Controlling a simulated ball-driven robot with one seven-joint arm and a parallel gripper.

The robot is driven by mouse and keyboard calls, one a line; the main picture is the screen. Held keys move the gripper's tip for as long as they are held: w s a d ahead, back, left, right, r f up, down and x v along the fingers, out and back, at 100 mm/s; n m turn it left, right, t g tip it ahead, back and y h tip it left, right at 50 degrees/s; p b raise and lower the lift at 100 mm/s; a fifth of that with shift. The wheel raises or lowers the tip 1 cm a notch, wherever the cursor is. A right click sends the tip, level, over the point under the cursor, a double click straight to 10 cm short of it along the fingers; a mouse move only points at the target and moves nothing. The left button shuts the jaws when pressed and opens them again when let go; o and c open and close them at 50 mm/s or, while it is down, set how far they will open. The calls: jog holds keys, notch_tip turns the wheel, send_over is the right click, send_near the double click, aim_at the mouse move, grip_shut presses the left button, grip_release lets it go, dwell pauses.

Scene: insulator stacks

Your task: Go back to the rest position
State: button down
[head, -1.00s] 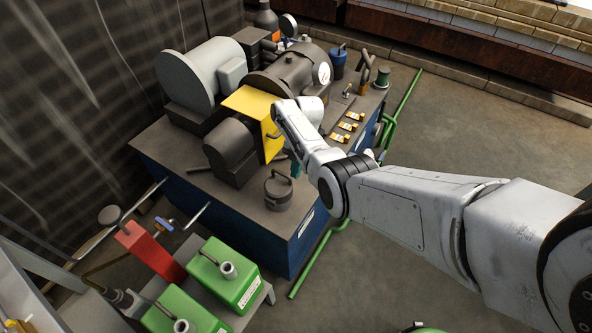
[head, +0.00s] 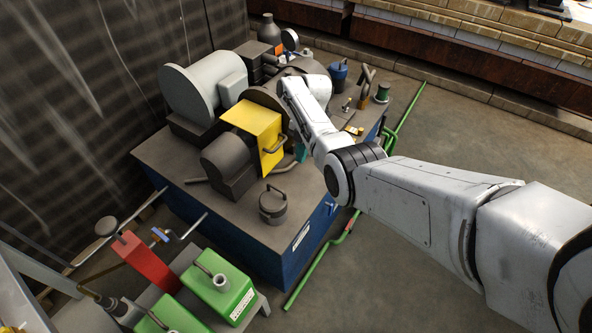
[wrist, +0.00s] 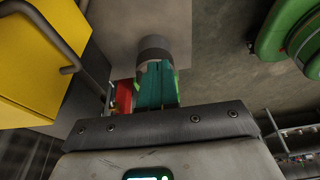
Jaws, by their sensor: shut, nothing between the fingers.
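My gripper shows in the wrist view (wrist: 157,72) as teal fingers close together, shut with nothing between them. In the head view a bit of teal (head: 300,152) shows beside my arm, just right of the yellow box; the rest is hidden behind the arm. My arm reaches over the blue-sided bench (head: 270,245). The lidded grey pot (head: 273,205) stands on the bench top below and left of the gripper. In the wrist view a dark round thing appears just beyond the fingertips; I cannot tell the gap.
A yellow box with a handle (head: 257,130) is close to the gripper, also at the left of the wrist view (wrist: 40,65). Grey motor housings (head: 200,90) crowd the bench's back left. Green boxes (head: 222,288) stand at front left. Green pipes (head: 405,115) run along the right. Open floor lies right.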

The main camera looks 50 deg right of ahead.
jog(key=shift+d+r, duration=0.7)
jog(key=shift+r, duration=0.1)
jog(key=a+f+m, duration=0.1)
jog(key=a+m, duration=0.1)
jog(key=a, duration=0.2)
jog(key=a+f+m+h, duration=0.1)
jog(key=a+f+m, duration=0.1)
jog(key=a, duration=0.2)
jog(key=s+a+f+m+t+h, duration=0.1)
jog(key=a+f+m, duration=0.1)
jog(key=a, duration=0.2)
jog(key=shift+a+f, duration=0.1)
jog(key=shift+a, duration=0.15)
jog(key=s+a+r+m+t, duration=0.1)
jog(key=s+a+r+m, duration=0.25)
jog(key=s+a, duration=0.25)
jog(key=s+a+r+m+t+h, duration=0.1)
jog(key=s+a+r+m+t, duration=0.15)
jog(key=s+a+m, duration=0.25)
jog(key=s+a+r+m+t, duration=0.1)
jog(key=s+a+r+m, duration=0.25)
jog(key=s+a, duration=0.25)
jog(key=s+d+f+g, duration=0.1)
jog(key=s+f+g, duration=0.3)
jog(key=s, duration=0.5)
notch_tip(320, 180, down, 3)
jog(key=shift+s+d+r+m, duration=0.2)
jog(key=shift+d+m, duration=0.2)
